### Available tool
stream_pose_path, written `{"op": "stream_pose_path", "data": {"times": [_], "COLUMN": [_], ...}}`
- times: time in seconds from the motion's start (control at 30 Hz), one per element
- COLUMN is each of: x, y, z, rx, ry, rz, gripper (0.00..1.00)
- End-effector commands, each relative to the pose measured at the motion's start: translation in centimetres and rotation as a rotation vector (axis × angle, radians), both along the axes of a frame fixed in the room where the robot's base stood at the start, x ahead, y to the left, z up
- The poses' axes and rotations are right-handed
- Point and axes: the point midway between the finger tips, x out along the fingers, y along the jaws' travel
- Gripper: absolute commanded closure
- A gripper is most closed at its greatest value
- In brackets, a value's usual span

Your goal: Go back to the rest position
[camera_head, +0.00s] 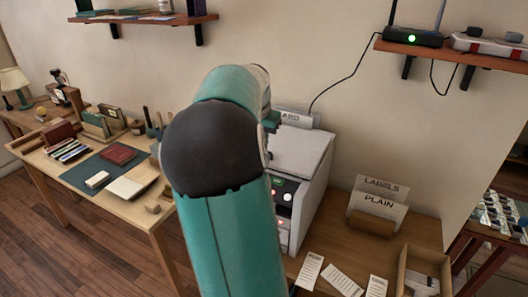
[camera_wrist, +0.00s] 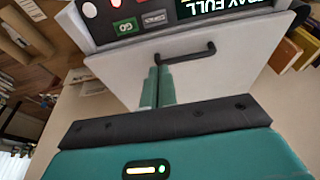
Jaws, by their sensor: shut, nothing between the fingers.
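My gripper (camera_wrist: 158,88) shows in the wrist view with its two green fingers together and nothing between them. The fingers point toward a light grey machine front (camera_wrist: 215,75) with a black bar handle (camera_wrist: 185,56); I cannot tell whether they touch it. Above the handle is a dark panel with a red button, a green "GO" button (camera_wrist: 124,26) and a lit display (camera_wrist: 220,8) whose visible text reads like "TRAY FULL". In the head view my teal arm reaches toward the white machine (camera_head: 302,155) and hides part of it. The fingertips are hidden there.
A wooden desk (camera_head: 130,208) with books and a dark mat (camera_head: 85,178) stands at left. Right of the machine are paper holders (camera_head: 377,212), paper slips (camera_head: 343,280) and an open wooden box (camera_head: 425,262). A wall shelf (camera_head: 450,53) with a black router (camera_head: 412,37) hangs above right.

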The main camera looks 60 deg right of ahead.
Motion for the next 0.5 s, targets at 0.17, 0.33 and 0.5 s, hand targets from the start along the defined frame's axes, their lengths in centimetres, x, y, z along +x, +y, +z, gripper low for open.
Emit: {"op": "stream_pose_path", "data": {"times": [0.17, 0.33, 0.5], "x": [-0.2, -0.3, -0.4], "y": [1.1, 1.6, 1.7], "z": [3.6, 5.4, 5.7], "rx": [-0.003, -0.003, -0.002], "ry": [-0.003, -0.002, 0.000], "rz": [0.001, 0.001, -0.001], "gripper": [1.00, 1.00, 1.00]}}
